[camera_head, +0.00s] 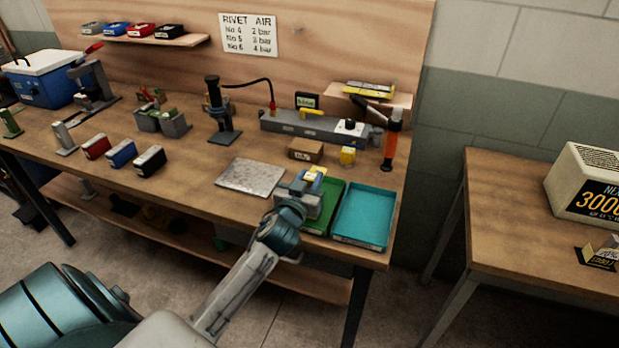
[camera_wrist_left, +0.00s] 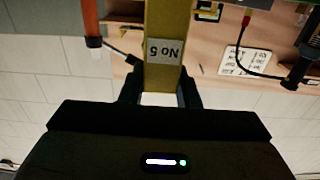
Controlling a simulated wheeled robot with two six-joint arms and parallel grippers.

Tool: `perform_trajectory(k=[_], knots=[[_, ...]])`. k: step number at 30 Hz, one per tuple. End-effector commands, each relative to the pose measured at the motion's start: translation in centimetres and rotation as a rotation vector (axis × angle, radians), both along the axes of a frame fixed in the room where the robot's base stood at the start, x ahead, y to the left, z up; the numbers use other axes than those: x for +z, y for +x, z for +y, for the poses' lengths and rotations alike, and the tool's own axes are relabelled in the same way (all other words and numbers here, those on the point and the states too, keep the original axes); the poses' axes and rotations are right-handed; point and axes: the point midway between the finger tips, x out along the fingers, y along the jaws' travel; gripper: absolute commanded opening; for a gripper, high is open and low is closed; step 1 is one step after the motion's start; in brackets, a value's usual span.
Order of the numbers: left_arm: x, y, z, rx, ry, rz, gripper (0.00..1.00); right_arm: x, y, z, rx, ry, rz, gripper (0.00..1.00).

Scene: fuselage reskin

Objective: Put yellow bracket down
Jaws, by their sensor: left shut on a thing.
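My left gripper (camera_head: 308,184) is over the front right of the workbench, above the green tray's left side. It is shut on a yellow bracket (camera_head: 313,173). In the left wrist view the bracket (camera_wrist_left: 164,40) stands between the two fingers (camera_wrist_left: 161,92), with a white label reading "No 5" facing the camera. The gripper hides part of the green tray (camera_head: 330,222) below. I cannot tell whether the bracket touches anything under it. My right gripper is not in view.
A teal tray (camera_head: 365,215) lies right of the green tray, and a grey metal plate (camera_head: 250,177) lies left of it. Behind are a small yellow block (camera_head: 347,156), a brown box (camera_head: 306,150) and an orange-handled tool (camera_head: 391,140). A side table (camera_head: 500,230) stands right across a gap.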

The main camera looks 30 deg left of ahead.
Motion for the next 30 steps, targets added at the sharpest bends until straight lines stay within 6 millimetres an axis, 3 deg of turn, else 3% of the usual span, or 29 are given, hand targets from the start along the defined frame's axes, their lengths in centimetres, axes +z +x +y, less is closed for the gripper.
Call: perform_trajectory(k=[5,6,9,20,30], knots=[[-0.2,0.0,0.0,0.000,0.000,-0.002,0.00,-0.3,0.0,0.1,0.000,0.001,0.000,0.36],[-0.3,0.0,0.0,0.000,0.000,0.000,0.33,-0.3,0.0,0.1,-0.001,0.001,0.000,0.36],[-0.2,0.0,0.0,0.000,0.000,0.000,0.51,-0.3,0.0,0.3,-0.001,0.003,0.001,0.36],[0.2,-0.1,0.0,0.000,0.000,0.000,0.51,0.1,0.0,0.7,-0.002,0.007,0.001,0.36],[-0.4,-6.5,-1.5,0.000,0.002,0.001,0.51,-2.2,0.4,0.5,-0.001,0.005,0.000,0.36]])
